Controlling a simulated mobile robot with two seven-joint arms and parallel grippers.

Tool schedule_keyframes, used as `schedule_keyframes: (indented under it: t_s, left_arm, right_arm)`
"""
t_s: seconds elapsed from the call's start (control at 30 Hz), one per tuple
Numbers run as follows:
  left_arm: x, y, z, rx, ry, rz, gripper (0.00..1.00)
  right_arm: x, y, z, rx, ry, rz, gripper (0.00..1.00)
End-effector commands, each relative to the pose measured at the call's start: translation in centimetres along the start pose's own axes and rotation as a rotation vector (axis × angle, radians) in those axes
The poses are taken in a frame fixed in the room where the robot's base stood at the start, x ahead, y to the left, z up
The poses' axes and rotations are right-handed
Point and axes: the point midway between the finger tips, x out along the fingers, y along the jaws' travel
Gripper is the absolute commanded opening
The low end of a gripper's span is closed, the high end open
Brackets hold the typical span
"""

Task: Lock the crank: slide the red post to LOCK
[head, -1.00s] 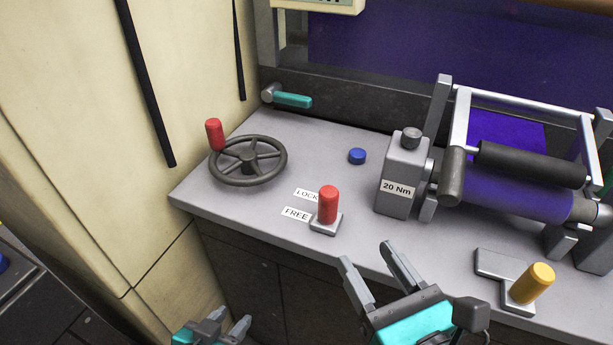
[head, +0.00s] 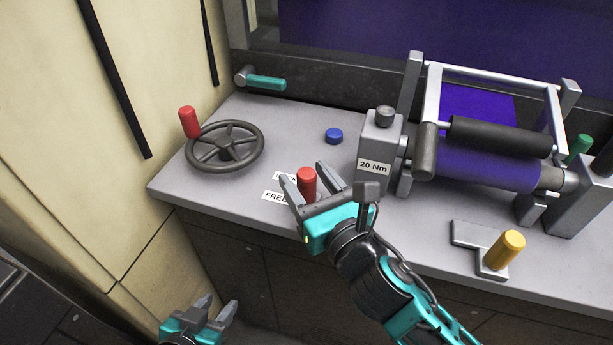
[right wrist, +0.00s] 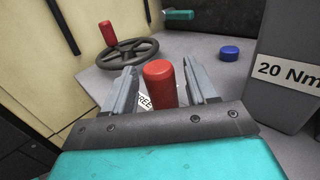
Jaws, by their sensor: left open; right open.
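The red post (head: 307,181) stands upright on the grey bench between the two open fingers of my right gripper (head: 305,182). In the right wrist view the red post (right wrist: 160,82) shows between the fingertips, with a gap to the left finger; the right finger is close to it. The FREE label (head: 273,196) lies left of the gripper, partly covered. The LOCK label (head: 282,176) behind it is mostly hidden by a finger. The post's base is hidden. My left gripper (head: 215,308) is open and empty, low in front of the bench.
A handwheel (head: 226,147) with a red handle (head: 189,122) stands at the left. A blue button (head: 334,136) lies behind the post. A grey block marked 20 Nm (head: 378,150) stands close on the right. A yellow post (head: 505,249) stands at the front right.

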Motion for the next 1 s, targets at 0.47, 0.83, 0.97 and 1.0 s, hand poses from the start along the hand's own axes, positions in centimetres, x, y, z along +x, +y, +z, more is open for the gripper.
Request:
schedule_keyframes:
  t_s: [0.47,0.83,0.97,1.0]
  left_arm:
    - [-0.03,-0.05,-0.08,0.000,0.002,-0.001,0.43]
    - [-0.05,-0.10,-0.08,0.003,0.001,-0.001,0.43]
    - [-0.05,-0.10,-0.08,0.003,0.001,0.000,0.43]
    - [-0.05,-0.10,-0.08,0.003,0.001,0.000,0.43]
  right_arm:
    - [0.65,0.01,0.01,0.001,0.000,0.000,0.49]
    - [0.63,0.01,0.01,0.001,0.000,0.000,0.13]
    - [0.63,0.02,0.00,0.001,0.000,0.001,0.01]
    - [0.62,0.02,0.00,0.001,0.000,0.001,0.00]
